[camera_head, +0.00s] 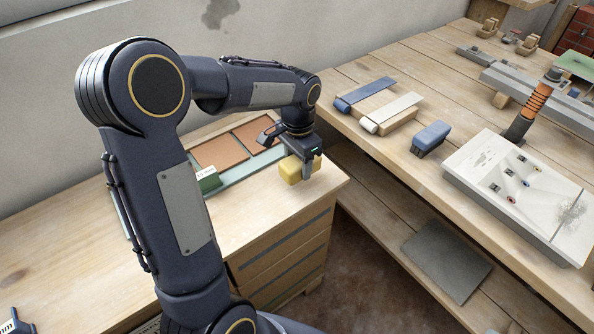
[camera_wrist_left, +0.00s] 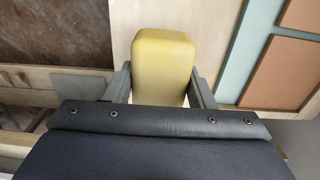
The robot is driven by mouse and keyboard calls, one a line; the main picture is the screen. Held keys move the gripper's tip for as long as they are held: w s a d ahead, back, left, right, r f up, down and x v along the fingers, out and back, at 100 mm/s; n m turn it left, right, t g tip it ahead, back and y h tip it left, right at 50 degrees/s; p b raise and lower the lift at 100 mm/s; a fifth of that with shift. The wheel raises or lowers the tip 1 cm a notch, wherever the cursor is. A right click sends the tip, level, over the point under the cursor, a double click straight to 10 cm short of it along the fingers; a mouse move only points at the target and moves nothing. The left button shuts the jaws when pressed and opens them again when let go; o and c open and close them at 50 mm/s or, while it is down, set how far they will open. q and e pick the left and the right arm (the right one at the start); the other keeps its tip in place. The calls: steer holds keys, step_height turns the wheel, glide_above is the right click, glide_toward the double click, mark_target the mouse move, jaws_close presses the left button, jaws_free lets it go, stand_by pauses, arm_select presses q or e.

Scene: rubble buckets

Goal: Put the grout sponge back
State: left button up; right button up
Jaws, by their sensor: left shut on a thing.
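The grout sponge is a yellow block (camera_head: 291,170) at the right front corner of the wooden drawer cabinet's top. My left gripper (camera_head: 296,168) is shut on it from above. In the left wrist view the sponge (camera_wrist_left: 163,60) sits between the two fingers of the left gripper (camera_wrist_left: 162,88), with a finger on each side. I cannot tell whether the sponge touches the cabinet top or hangs just above it. My right gripper is not in view.
A pale green board with terracotta tiles (camera_head: 220,152) and a green block (camera_head: 207,180) lie beside the sponge.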

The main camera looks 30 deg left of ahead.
arm_select(q)
steer(key=shift+w+a+f, duration=0.1)
steer(key=shift+f, duration=0.85)
steer(key=shift+w+a+f, duration=0.1)
steer(key=shift+f, duration=0.8)
steer(key=shift+f+b, duration=0.1)
steer(key=shift+b, duration=0.25)
steer(key=o, duration=0.9)
